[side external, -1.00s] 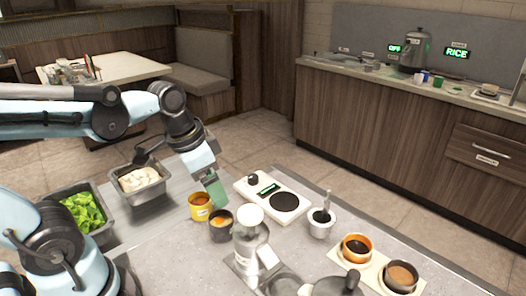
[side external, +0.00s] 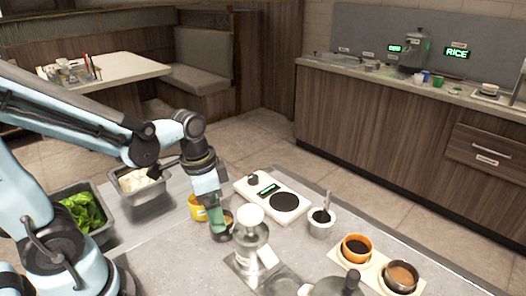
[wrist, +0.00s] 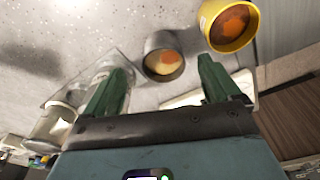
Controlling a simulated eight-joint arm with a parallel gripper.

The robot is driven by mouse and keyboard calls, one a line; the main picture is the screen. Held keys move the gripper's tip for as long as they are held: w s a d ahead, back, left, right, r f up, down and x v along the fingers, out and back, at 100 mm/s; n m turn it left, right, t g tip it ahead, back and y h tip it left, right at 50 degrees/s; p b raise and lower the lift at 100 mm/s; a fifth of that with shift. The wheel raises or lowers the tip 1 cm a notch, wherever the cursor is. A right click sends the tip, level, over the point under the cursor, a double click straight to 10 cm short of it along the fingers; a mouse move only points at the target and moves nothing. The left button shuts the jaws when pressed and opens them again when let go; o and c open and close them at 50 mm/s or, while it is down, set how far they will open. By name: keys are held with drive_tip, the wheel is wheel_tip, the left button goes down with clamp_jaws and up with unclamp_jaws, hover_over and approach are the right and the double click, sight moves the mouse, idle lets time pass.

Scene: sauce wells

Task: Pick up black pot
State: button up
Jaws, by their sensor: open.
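The black pot (side external: 230,219) with yellow-orange sauce stands on the counter, partly hidden behind my gripper (side external: 218,226) in the side view. In the wrist view the black pot (wrist: 161,64) shows between and beyond the green fingertips of my gripper (wrist: 161,70). The fingers are spread apart with nothing held. Whether they reach down beside the pot's walls is hard to tell. Another black pot (side external: 402,287) with brown sauce sits in a holder at the lower right.
A yellow pot (side external: 195,208) stands close beside the black pot; it also shows in the wrist view (wrist: 230,41). A white-capped bottle (side external: 250,240) is just right of my gripper. A white scale (side external: 257,191) with a dark round plate lies behind. Food bins (side external: 152,198) stand left.

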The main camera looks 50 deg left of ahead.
drive_tip(key=shift+w+d+f, duration=0.1)
drive_tip(key=shift+w+f, duration=0.25)
drive_tip(key=shift+f, duration=0.45)
drive_tip(key=shift+w+f, duration=0.35)
drive_tip(key=shift+f, duration=1.45)
drive_tip(key=c, duration=1.2)
